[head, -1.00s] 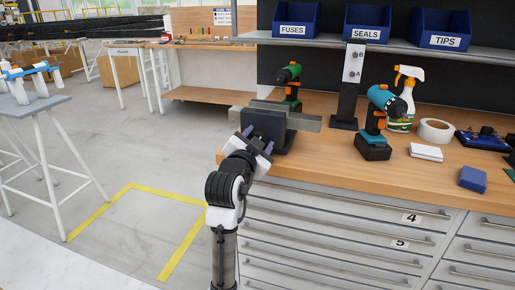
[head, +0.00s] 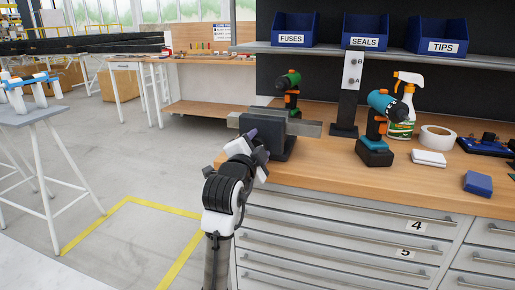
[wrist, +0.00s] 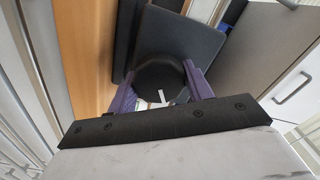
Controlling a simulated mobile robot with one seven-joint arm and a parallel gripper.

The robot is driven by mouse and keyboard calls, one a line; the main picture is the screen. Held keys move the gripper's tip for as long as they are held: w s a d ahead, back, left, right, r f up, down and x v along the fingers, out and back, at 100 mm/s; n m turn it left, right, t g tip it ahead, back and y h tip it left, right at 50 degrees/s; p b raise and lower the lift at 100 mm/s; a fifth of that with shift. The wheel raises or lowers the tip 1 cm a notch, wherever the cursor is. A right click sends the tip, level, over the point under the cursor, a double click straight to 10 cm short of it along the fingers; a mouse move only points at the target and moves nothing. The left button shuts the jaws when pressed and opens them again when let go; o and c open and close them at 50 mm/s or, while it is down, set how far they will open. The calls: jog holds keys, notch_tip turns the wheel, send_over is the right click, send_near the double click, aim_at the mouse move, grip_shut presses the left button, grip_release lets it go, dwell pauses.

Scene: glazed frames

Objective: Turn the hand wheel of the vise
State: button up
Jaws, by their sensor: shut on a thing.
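The vise (head: 284,145) is a dark grey block with a lighter grey bar across its top, standing at the left front corner of the wooden bench. My gripper (head: 258,143) is at the vise's near left face, its purple fingers partly hidden by my wrist. In the wrist view, the hand wheel (wrist: 160,80) is a round black disc with a small white mark near its lower edge. My gripper (wrist: 161,88) has a purple finger on each side of the wheel and is shut on it. The vise's dark body (wrist: 185,35) lies behind the wheel. In the head view the wheel is hidden.
On the bench (head: 330,178), a green and black drill (head: 289,90) stands behind the vise and a teal drill (head: 378,125) to its right. Drawers (head: 340,225) lie below the bench's front edge. Open floor (head: 140,240) with yellow lines lies to the left.

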jog(key=shift+f, duration=0.1)
jog(key=o, duration=0.9)
jog(key=shift+s, duration=0.1)
jog(key=shift+o, duration=0.2)
jog(key=b+v, duration=0.1)
jog(key=v, duration=1.2)
jog(key=shift+s, duration=0.35)
jog(key=shift+a, duration=0.15)
